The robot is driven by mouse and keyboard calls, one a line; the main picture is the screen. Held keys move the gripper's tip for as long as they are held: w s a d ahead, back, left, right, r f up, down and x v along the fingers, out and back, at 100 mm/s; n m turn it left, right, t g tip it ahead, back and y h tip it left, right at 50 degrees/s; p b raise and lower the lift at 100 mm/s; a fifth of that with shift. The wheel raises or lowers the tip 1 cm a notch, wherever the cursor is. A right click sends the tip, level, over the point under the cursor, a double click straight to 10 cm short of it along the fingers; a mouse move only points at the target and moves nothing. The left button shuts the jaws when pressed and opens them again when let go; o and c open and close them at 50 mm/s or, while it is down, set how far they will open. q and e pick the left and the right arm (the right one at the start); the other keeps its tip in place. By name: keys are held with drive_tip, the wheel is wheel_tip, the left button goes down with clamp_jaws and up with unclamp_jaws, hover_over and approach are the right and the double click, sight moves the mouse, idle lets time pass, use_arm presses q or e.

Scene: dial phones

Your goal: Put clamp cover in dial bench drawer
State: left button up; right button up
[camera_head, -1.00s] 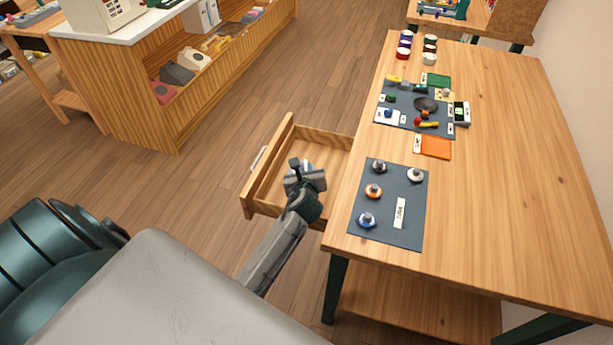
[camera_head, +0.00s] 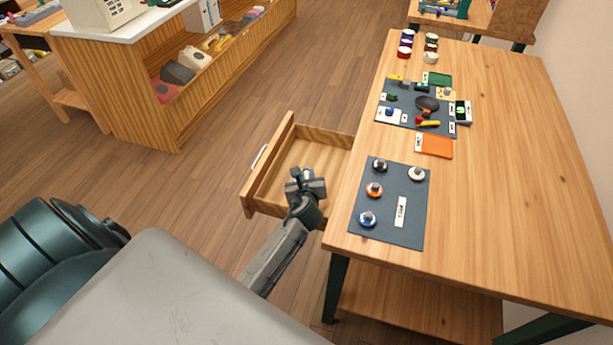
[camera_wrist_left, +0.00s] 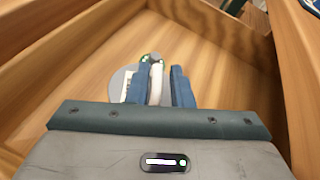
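The drawer (camera_head: 265,185) of the bench is pulled open, its bare wooden floor showing in the head view. My left gripper (camera_head: 302,174) points down into it near its right front side. In the left wrist view, the two blue fingers of the left gripper (camera_wrist_left: 161,72) stand apart. A grey round piece with a pale upright part (camera_wrist_left: 157,82), likely the clamp cover, lies at the fingers. The pale part is between them, close to the left finger, with a gap to the right finger. The gripper hides this piece in the head view. My right gripper is not in view.
The wooden bench (camera_head: 490,150) stands to the right of the drawer. A dark mat (camera_head: 412,232) on it holds several round dial parts; another mat beyond holds small tools and parts. A shelf counter (camera_head: 130,85) is at upper left. Open floor lies between.

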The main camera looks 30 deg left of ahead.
use_arm(q)
drive_tip(key=shift+o, duration=0.9)
drive_tip(key=shift+r, duration=0.3)
drive_tip(key=s+r+p, duration=0.1)
drive_tip(key=s+d+r+p, duration=0.1)
drive_tip(key=p, duration=0.1)
drive_tip(key=shift+s+d+r, duration=0.15)
drive_tip(key=shift+s+d, duration=0.1)
drive_tip(key=p+v, duration=0.4)
drive_tip(key=v, duration=0.4)
drive_tip(key=shift+s+d+p, duration=0.25)
drive_tip(key=shift+s+p, duration=0.05)
drive_tip(key=shift+s, duration=0.1)
